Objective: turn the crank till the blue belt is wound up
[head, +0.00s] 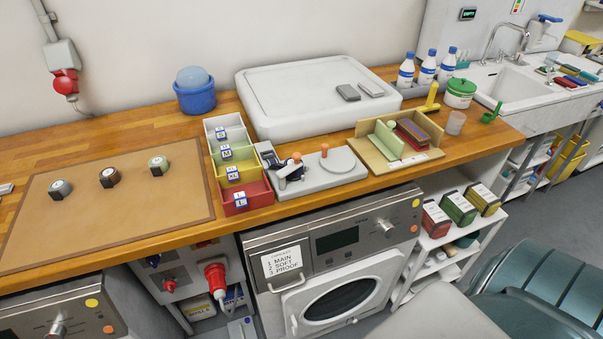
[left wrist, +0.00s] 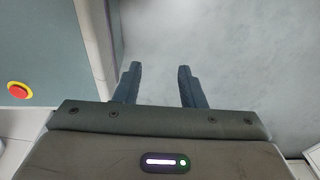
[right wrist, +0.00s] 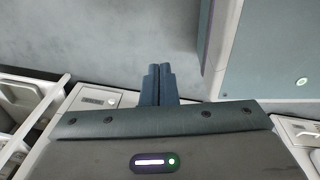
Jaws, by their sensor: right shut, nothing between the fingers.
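The winder is a light grey plate (head: 322,182) on the wooden bench. It carries a pale round disc (head: 343,161) with an upright orange knob (head: 325,151), which looks like the crank. At its left sits a small blue and white roll, apparently the blue belt (head: 291,172), with an orange part beside it. How much belt is wound is too small to tell. Neither gripper shows in the head view. In the left wrist view my left gripper (left wrist: 159,72) is open and empty over grey floor. In the right wrist view my right gripper (right wrist: 159,70) is shut and empty.
Colored size bins (head: 247,196) stand close left of the winder, and a tan tray (head: 368,156) stands close right. A washer-like machine (head: 338,245) is below the bench edge. The brown mat (head: 105,215) holds three small rolls.

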